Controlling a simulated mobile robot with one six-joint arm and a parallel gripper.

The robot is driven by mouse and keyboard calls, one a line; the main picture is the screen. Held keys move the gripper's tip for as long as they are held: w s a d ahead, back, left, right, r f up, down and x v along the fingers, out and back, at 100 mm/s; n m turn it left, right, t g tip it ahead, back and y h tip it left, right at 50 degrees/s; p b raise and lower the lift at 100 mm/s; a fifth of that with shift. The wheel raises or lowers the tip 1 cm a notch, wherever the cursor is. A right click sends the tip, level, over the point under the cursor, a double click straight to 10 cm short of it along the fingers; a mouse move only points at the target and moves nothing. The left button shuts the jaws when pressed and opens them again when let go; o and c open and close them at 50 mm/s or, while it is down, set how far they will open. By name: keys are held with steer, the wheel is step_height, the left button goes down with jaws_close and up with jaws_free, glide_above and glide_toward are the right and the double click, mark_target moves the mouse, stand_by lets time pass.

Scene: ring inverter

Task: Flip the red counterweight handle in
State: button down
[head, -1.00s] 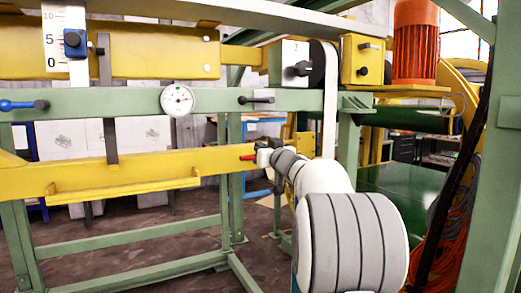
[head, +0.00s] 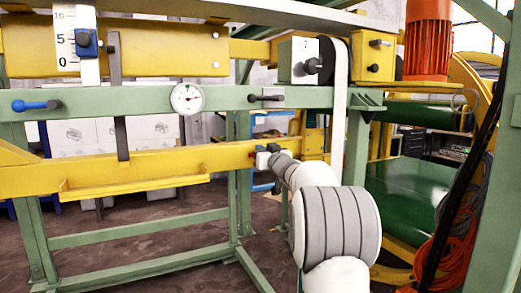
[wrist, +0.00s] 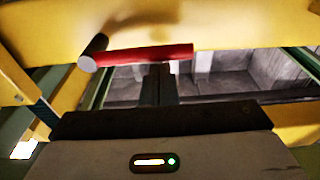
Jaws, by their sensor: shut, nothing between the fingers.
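The red counterweight handle (wrist: 140,54) lies across the upper middle of the wrist view, in front of a yellow beam. Its left end meets a dark round post with a pale end face. My gripper (wrist: 160,72) is shut and empty, its dark fingertips just below the handle's right half; I cannot tell whether they touch it. In the head view a small red bit of the handle (head: 251,154) shows at the yellow beam, beside my wrist. My fingers are hard to make out there.
The yellow beam (head: 130,172) runs across the green frame (head: 110,101). A white dial (head: 187,98), a blue handle (head: 36,105) and a black lever (head: 265,98) sit above it. An orange motor (head: 428,40) stands at right. Open floor shows beneath the beam.

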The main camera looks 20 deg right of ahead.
steer(key=shift+f+n+b, duration=0.25)
steer(key=shift+n+b, duration=0.05)
steer(key=shift+n, duration=0.1)
